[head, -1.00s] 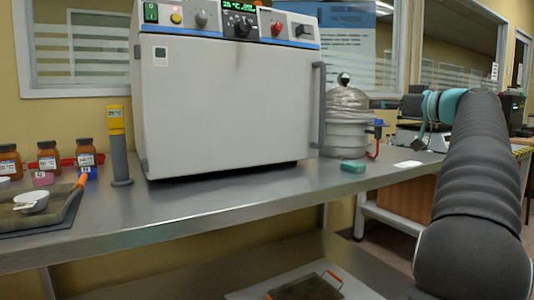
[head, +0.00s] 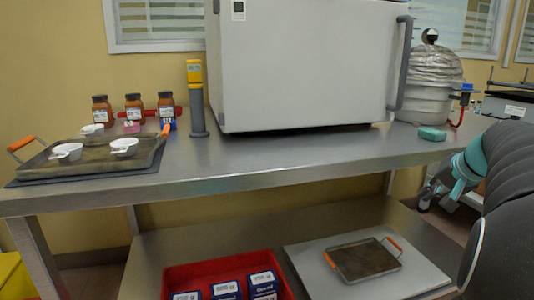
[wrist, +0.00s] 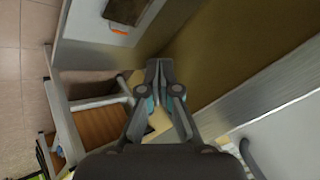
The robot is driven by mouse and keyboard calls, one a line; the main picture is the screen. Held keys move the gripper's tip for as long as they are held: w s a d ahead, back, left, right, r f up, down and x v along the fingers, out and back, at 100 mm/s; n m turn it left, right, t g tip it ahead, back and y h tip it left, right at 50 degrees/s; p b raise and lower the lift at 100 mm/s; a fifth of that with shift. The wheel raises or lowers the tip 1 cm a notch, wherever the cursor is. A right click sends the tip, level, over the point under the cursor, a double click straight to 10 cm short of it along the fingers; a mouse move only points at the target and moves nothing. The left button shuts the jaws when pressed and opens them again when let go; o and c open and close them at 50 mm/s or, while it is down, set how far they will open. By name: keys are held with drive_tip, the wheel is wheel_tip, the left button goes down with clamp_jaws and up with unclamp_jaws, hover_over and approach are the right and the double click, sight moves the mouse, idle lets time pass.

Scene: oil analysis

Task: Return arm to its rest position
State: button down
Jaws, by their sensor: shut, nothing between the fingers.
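My gripper (wrist: 159,72) shows in the wrist view with its fingertips together and nothing between them. In the head view my gripper (head: 428,196) hangs at the end of my dark arm on the right, in front of the bench's right end. It is apart from the bench and touches nothing that I can see. The wrist view looks down past the bench edge toward the floor.
A steel bench (head: 300,160) carries a large grey oven (head: 305,70), a silver vessel (head: 428,85), a tray (head: 85,165) with white cups, and several brown jars. The lower shelf holds a red bin (head: 225,265) and a second tray (head: 362,262).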

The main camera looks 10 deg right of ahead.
drive_tip(key=s+a+f+n+g+p, duration=0.1)
drive_tip(key=s+a+f+n, duration=0.15)
drive_tip(key=s+a, duration=0.4)
drive_tip(key=s+a+f+n+g+h+p, duration=0.15)
drive_tip(key=s+a+f, duration=0.25)
drive_tip(key=a, duration=0.6)
drive_tip(key=s+a+f+n+g+p, duration=0.1)
drive_tip(key=s+a+f+n+p, duration=0.15)
drive_tip(key=s+a, duration=0.45)
drive_tip(key=s+a+r+n+t+y, duration=0.1)
drive_tip(key=a+r+n, duration=0.1)
drive_tip(key=a, duration=0.7)
drive_tip(key=shift+r+n+p, duration=0.35)
drive_tip(key=shift+r, duration=0.05)
